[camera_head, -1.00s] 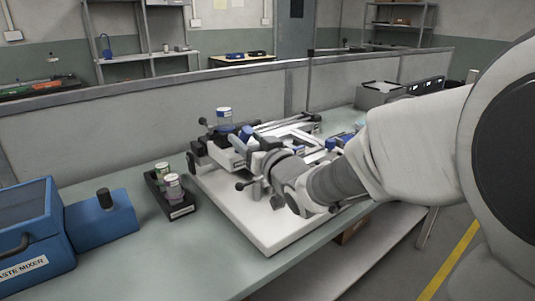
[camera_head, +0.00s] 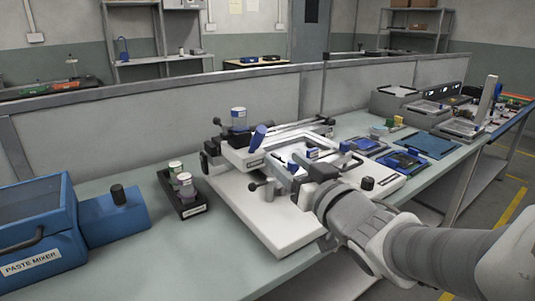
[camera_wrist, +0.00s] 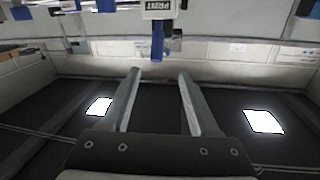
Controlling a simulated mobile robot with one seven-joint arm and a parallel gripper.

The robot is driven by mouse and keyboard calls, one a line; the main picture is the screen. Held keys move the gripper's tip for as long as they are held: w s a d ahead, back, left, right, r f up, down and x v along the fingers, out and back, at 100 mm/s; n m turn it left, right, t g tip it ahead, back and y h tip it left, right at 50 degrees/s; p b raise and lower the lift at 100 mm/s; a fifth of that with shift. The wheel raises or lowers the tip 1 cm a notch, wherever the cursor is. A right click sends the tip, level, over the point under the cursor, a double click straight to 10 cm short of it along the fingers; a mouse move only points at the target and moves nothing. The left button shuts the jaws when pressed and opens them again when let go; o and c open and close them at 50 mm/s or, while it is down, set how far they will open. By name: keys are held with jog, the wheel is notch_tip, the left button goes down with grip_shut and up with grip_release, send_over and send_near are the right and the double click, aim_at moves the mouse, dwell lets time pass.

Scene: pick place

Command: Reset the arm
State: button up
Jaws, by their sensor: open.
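My gripper (camera_wrist: 158,76) is open in the wrist view, with two parallel fingers apart and nothing between them. In the head view my gripper (camera_head: 312,178) is over the right front part of a white printing machine (camera_head: 285,232), and its fingertips are hard to make out there. The wrist view shows a blue handle (camera_wrist: 157,42) under a white part labelled PRINT (camera_wrist: 163,8), both beyond the fingers. I cannot tell whether my gripper touches the machine.
A black rack (camera_head: 182,196) with two cans stands left of the machine. A blue paste mixer (camera_head: 30,240) is at the far left. Another can (camera_head: 239,117) sits on the machine. Blue trays (camera_head: 430,144) lie to the right. A low partition (camera_head: 150,125) runs behind the bench.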

jog(key=s+d+f+m+g+h, duration=0.3)
jog(key=s+d+f+m+h, duration=0.1)
jog(key=d+h, duration=0.45)
jog(key=s+d+f+g, duration=0.1)
jog(key=s+f+g, duration=0.25)
jog(key=s, duration=0.35)
jog(key=s+f+g, duration=0.2)
jog(key=s+g, duration=0.2)
jog(key=s, duration=0.3)
notch_tip(320, 180, up, 24)
jog(key=s+p, duration=0.1)
jog(key=p, duration=2.3)
jog(key=shift+f+y, duration=0.2)
jog(key=shift+y, duration=0.25)
